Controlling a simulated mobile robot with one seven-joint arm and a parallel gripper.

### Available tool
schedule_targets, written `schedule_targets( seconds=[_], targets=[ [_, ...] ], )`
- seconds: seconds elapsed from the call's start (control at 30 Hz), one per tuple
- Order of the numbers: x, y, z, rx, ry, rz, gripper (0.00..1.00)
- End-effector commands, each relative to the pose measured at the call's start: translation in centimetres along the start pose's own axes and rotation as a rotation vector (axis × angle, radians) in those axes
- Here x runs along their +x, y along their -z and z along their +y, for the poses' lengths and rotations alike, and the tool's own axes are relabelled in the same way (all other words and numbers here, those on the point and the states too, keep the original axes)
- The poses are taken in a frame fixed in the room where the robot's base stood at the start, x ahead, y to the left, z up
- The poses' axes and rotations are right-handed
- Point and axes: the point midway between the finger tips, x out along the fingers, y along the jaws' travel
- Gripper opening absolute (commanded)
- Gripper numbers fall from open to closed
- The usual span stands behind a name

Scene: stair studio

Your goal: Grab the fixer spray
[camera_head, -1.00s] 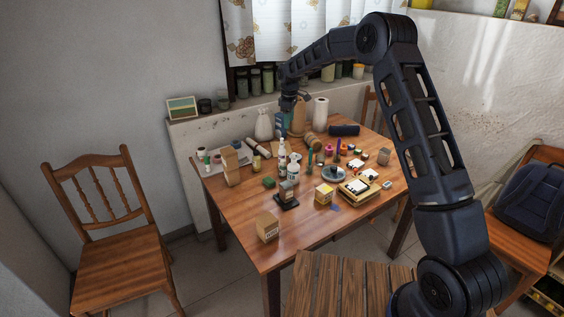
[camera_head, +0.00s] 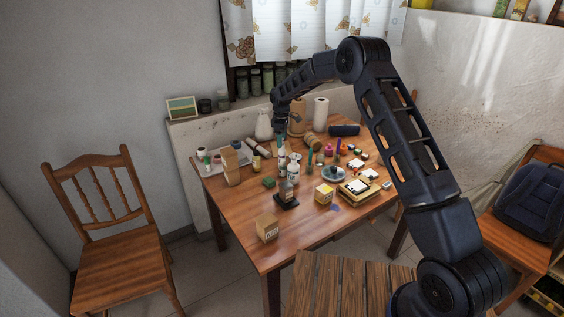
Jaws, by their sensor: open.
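My gripper (camera_head: 281,137) is small in the head view and points down over the table, above the slim white bottle (camera_head: 282,161). The jaws are open, and I see nothing held between them. The slim bottle stands upright, and its top is partly covered by my gripper. A wider white bottle (camera_head: 293,174) stands just in front of it and to the right. Either could be the fixer spray; the labels are too small to read. I cannot tell whether the fingers touch the slim bottle.
The wooden table (camera_head: 238,206) is crowded with small items. A tall paper roll (camera_head: 320,115) and a white vase (camera_head: 263,124) stand behind. A brown box (camera_head: 267,228) is near the front edge. A dark stand (camera_head: 286,201) sits before the bottles. The front left is clearer.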

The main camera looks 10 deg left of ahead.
Motion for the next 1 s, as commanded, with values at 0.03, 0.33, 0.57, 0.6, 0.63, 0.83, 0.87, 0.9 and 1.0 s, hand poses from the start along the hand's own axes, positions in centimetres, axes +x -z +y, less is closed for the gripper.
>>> schedule_targets(
  seconds=[0.03, 0.33, 0.57, 0.6, 0.63, 0.83, 0.87, 0.9, 1.0],
  targets=[
    [0.7, -0.1, -0.1, 0.000, 0.002, -0.002, 0.59],
    [4.2, -0.4, -0.1, 0.001, 0.001, 0.000, 0.59],
    [4.4, -0.4, 0.0, 0.001, 0.000, 0.001, 0.59],
    [4.4, -0.4, 0.0, 0.001, 0.000, 0.001, 0.51],
    [4.4, -0.4, 0.0, 0.001, 0.000, 0.001, 0.46],
    [4.3, -0.4, 0.0, 0.000, 0.000, 0.001, 0.06],
    [4.3, -0.4, 0.0, 0.001, 0.000, 0.001, 0.00],
    [4.3, -0.4, 0.0, 0.000, 0.000, 0.001, 0.00],
    [4.3, -0.4, 0.0, 0.000, 0.000, 0.001, 0.00]
  ],
)
